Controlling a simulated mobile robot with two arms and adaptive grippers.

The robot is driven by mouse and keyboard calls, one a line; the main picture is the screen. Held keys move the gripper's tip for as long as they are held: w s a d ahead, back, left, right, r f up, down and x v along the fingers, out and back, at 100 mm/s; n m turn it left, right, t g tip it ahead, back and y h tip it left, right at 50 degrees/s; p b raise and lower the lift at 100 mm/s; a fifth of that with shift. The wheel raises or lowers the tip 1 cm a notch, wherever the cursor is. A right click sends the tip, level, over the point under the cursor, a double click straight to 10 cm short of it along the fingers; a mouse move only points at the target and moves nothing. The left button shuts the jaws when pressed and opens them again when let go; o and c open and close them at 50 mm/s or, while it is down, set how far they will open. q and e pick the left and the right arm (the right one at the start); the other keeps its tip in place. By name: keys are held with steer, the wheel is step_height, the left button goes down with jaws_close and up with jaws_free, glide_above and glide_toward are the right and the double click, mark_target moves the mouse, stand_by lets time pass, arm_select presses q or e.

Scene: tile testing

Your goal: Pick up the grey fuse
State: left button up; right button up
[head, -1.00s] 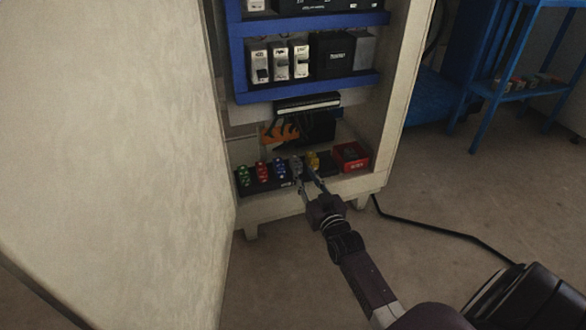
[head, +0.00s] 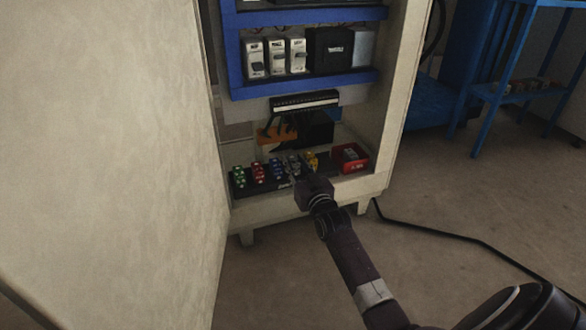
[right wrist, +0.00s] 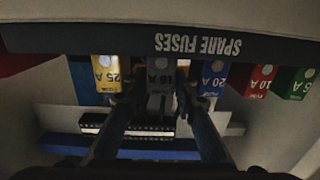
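The grey fuse (head: 293,160), marked 16 A, stands in the dark spare-fuse rack (head: 265,184) at the bottom of the cabinet, between the blue and yellow fuses. In the right wrist view the grey fuse (right wrist: 159,76) is upside down in the picture, between the two fingers of my right gripper (right wrist: 157,94). The fingers are apart, one on each side of it; whether they touch it I cannot tell. In the head view my right gripper (head: 301,174) is at the rack's front, and its hand partly hides the fingers. My left gripper is not in view.
Close neighbours are the yellow fuse (right wrist: 107,75) and blue fuse (right wrist: 213,80); red (head: 258,173) and green (head: 239,177) fuses stand further left. A red bin (head: 349,159) is at the right. The cabinet door (head: 110,160) stands open at left.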

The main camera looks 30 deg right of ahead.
jaws_close()
